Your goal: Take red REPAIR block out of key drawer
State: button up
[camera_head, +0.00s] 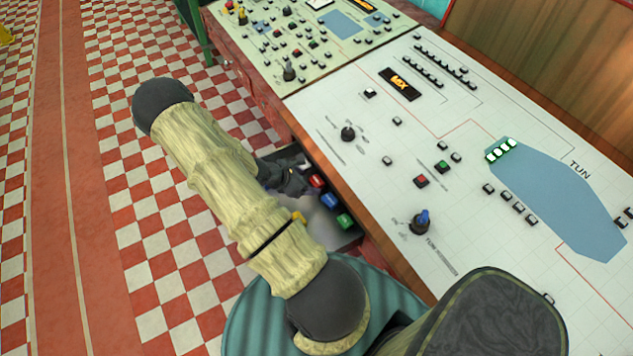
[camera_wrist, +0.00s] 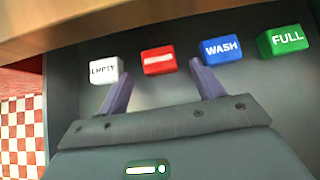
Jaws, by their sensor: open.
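The key drawer (camera_head: 322,228) is open under the console's front edge. The red block (camera_wrist: 158,61) lies in it, with a white bar on its face and no readable word. It also shows in the head view (camera_head: 317,181). My gripper (camera_wrist: 161,69) is open and empty. Its two fingers reach toward the red block, one fingertip at each side of its near edge in the picture. Whether they touch it cannot be told. In the head view my gripper (camera_head: 293,181) is over the drawer, just left of the red block.
A blue WASH block (camera_wrist: 221,49) and a green FULL block (camera_wrist: 286,41) sit right. A yellow block (camera_head: 299,217) shows in the drawer. The console edge (camera_wrist: 130,18) overhangs the drawer's back.

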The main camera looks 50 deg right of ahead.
jog(key=shift+x, duration=1.05)
jog(key=c, duration=1.1)
jog(key=shift+o, duration=0.2)
jog(key=shift+r, duration=0.1)
jog(key=shift+r, duration=0.4)
jog(key=a, duration=0.2)
jog(key=w+a, duration=0.1)
jog(key=shift+w+a+r+b, duration=0.1)
jog(key=shift+a+b, duration=0.2)
jog(key=shift+a, duration=0.05)
notch_tip(320, 180, up, 14)
jog(key=p, duration=0.2)
